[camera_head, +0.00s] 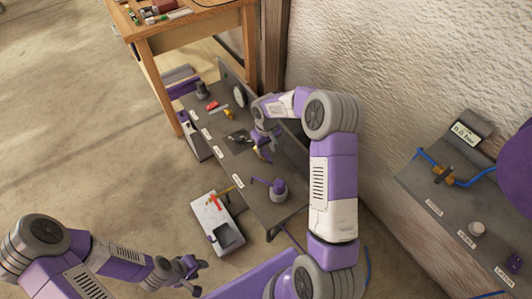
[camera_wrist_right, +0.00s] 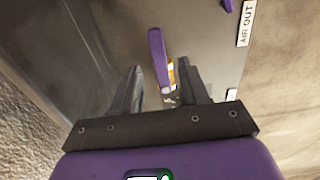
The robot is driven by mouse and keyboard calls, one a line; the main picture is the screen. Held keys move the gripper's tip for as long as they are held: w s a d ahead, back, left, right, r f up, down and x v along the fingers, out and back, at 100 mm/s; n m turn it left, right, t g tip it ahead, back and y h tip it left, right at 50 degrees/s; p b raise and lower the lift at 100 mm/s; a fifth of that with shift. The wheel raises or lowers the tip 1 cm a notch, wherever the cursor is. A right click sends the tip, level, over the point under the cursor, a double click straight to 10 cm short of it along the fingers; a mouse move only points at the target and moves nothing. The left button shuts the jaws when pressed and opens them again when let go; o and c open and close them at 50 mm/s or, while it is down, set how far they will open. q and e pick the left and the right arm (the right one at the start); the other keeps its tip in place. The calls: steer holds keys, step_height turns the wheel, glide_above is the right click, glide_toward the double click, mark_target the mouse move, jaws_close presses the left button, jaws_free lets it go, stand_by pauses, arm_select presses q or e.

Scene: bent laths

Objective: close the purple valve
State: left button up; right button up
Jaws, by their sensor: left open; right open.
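The purple valve shows in the right wrist view as a long purple lever handle (camera_wrist_right: 158,58) beside a brass-coloured body (camera_wrist_right: 171,75), above the grey panel. My right gripper (camera_wrist_right: 163,85) is open, with one dark finger on each side of the valve. The lever's near end lies between the fingers; I cannot tell whether they touch it. In the head view my right gripper (camera_head: 262,138) is over the grey bench, close to the small valve (camera_head: 265,155), which it partly hides. My left gripper (camera_head: 192,268) is open and empty, low at the left.
The grey bench (camera_head: 225,150) carries labels and several small fittings. A grey knob with a purple lever (camera_head: 278,188) stands near its front end. A wooden table (camera_head: 185,27) is behind; a textured wall is at right.

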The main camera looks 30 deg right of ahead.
mark_target(265, 154)
steer(key=shift+f, duration=1.2)
jaws_close()
